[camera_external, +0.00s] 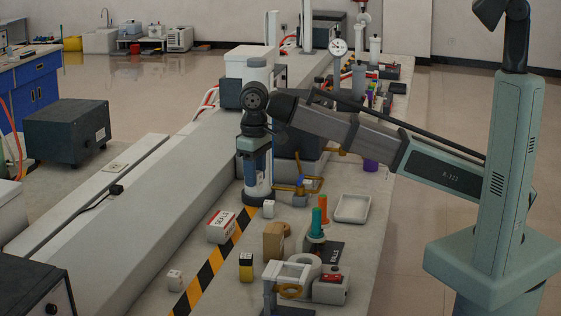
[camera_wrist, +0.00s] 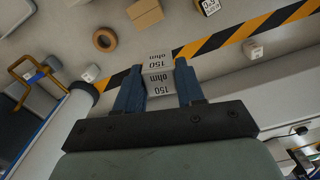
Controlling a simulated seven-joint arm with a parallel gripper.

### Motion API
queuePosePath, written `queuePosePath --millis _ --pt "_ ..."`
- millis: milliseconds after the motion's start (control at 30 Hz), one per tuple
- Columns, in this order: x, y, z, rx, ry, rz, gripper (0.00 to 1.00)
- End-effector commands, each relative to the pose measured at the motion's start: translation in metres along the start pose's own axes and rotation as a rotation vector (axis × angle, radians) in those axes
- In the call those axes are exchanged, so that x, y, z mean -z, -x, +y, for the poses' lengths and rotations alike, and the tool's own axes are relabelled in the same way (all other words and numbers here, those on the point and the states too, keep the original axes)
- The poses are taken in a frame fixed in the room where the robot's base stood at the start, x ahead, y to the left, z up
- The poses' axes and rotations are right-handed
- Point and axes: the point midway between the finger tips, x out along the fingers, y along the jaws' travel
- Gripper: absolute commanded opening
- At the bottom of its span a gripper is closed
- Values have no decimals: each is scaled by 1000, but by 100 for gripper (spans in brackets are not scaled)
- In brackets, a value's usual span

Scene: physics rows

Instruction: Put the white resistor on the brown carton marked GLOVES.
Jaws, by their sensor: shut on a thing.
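My gripper (camera_wrist: 158,82) is shut on the white resistor (camera_wrist: 158,72), a small pale block marked "150 ohm", which sits between its blue fingers in the wrist view. In the external view my gripper (camera_external: 257,172) points down near the far end of the striped tape; the resistor cannot be made out there. The brown carton (camera_external: 276,240) stands on the bench, nearer the camera and slightly right of my gripper. It also shows at the top of the wrist view (camera_wrist: 145,12), apart from the resistor. Its marking is not readable.
A white box marked SEALS (camera_external: 221,227) lies left of the striped tape (camera_external: 213,264). A small white block (camera_external: 268,208) and a yellow-black block (camera_external: 246,266) are near the carton. Green and orange upright items (camera_external: 317,222) and a white tray (camera_external: 352,208) stand right. A brown ring (camera_wrist: 104,40) lies nearby.

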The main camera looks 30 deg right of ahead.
Motion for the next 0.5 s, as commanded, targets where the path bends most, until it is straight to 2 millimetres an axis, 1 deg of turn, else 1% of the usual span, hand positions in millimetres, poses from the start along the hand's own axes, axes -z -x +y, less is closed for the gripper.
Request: queuePosePath --millis 33,133,200,367,500 --pt "-20 -4 9 0 -19 1 8" --pt "-36 -9 17 0 -61 0 8" --pt "-42 -10 19 0 -98 0 8" --pt "-43 -11 20 0 -153 0 8" --pt "-44 -23 20 -1 -161 -1 8"
